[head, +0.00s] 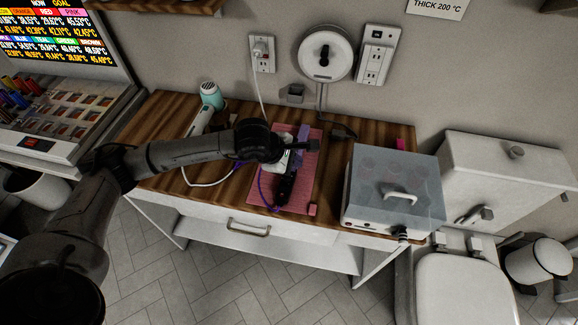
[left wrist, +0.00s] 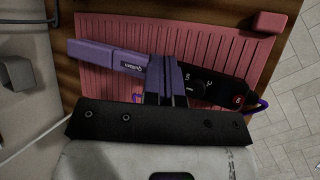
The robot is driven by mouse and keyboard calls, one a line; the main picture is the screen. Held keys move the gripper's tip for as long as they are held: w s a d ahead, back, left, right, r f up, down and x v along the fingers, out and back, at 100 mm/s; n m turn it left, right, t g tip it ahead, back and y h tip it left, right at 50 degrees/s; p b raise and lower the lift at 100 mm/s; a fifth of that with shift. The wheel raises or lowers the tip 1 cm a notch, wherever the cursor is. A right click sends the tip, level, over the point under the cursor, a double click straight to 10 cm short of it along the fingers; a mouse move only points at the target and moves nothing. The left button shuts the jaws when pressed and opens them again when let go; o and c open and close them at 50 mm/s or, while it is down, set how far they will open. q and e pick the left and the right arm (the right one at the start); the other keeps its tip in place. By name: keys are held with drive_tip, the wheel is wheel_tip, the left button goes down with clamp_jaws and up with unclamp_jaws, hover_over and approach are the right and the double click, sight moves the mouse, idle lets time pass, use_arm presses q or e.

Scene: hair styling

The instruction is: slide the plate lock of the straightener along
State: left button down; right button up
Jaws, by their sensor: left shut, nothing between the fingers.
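The straightener lies on a pink ribbed mat (head: 311,172) on the wooden counter. Its purple plate end (head: 302,132) points to the wall and its black handle (head: 286,188) to the front edge. In the left wrist view the purple end (left wrist: 103,57) is at left, and the black handle (left wrist: 215,86), with small markings, is at right. My left gripper (head: 300,150) is over the straightener's middle; its fingers (left wrist: 166,75) are shut with nothing between them. They hide part of the straightener, and I cannot make out the plate lock or tell whether they touch it. My right gripper is not in view.
A small pink block (head: 312,210) sits at the mat's front corner. A white box with a clear lid (head: 396,180) stands to the right. A teal and white hair dryer (head: 209,97) is at the back left. A purple cord (head: 265,195) lies beside the handle.

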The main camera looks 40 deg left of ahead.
sight(294, 170)
use_arm(q)
drive_tip(key=shift+r, duration=0.15)
drive_tip(key=shift+r+p, duration=0.6)
drive_tip(key=shift+r, duration=0.7)
wheel_tip(294, 170, up, 4)
drive_tip(key=shift+r+p, duration=0.1)
drive_tip(key=shift+p, duration=0.6)
